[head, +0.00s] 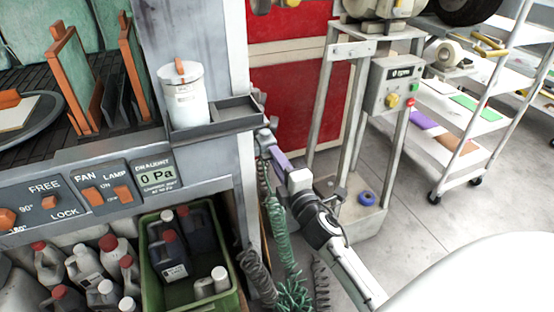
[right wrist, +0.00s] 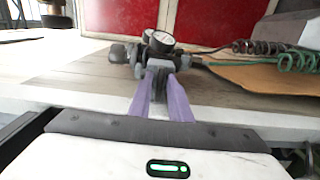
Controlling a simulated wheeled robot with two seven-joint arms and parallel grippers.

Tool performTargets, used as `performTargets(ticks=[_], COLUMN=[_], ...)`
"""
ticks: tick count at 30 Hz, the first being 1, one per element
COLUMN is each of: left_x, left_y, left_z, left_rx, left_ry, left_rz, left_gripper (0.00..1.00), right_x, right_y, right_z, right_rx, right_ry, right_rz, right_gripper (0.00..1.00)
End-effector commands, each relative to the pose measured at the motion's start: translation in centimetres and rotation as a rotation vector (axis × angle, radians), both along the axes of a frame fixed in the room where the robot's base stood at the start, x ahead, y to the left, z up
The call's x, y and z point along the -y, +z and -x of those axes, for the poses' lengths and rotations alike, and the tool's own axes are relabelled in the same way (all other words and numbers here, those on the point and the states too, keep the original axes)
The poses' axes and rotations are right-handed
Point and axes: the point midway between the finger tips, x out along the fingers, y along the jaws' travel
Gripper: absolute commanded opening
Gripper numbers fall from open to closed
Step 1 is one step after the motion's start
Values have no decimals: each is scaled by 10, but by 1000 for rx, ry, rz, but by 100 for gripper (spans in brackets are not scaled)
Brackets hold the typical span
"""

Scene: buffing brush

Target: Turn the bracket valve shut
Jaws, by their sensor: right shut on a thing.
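In the right wrist view the valve (right wrist: 135,55) is a dark grey fitting with a round white-faced gauge (right wrist: 162,40) on top. The purple fingers of my right gripper (right wrist: 161,88) are closed on its dark grey handle (right wrist: 160,66). In the head view my right gripper (head: 270,146) reaches the side of the grey cabinet post, just below and right of a small shelf. The valve is mostly hidden there behind the gripper, and the handle's exact angle is hard to tell. My left gripper is not in view.
A dark shelf (head: 232,113) with a white canister (head: 184,97) stands just left of the gripper. Green coiled hoses (head: 278,230) hang below it. A grey stand with a control box (head: 395,85) and a shelf cart (head: 470,120) are to the right. Grey floor is open between them.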

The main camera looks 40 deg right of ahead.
Motion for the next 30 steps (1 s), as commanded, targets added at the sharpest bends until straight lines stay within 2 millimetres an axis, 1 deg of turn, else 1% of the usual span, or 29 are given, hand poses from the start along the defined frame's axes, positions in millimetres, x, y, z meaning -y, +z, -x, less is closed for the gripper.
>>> performTargets(ticks=[7,8,9,17,20,23,30], left_x=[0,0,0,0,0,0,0], left_y=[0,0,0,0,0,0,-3], left_z=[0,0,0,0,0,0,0], left_rx=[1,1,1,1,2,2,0], left_ry=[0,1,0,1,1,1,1], left_rz=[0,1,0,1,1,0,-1], left_gripper=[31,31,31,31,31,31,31], right_x=[0,0,0,0,-1,-4,-15], right_y=[-1,-1,-1,0,-1,-2,-3], right_z=[0,0,0,0,5,17,64], right_rx=[-1,-1,-1,-1,-2,-3,-2], right_ry=[-1,-1,-1,-1,0,-1,-1], right_rz=[-2,-2,-1,0,0,-2,-4], right_gripper=[0,22,27,27,27,27,27])
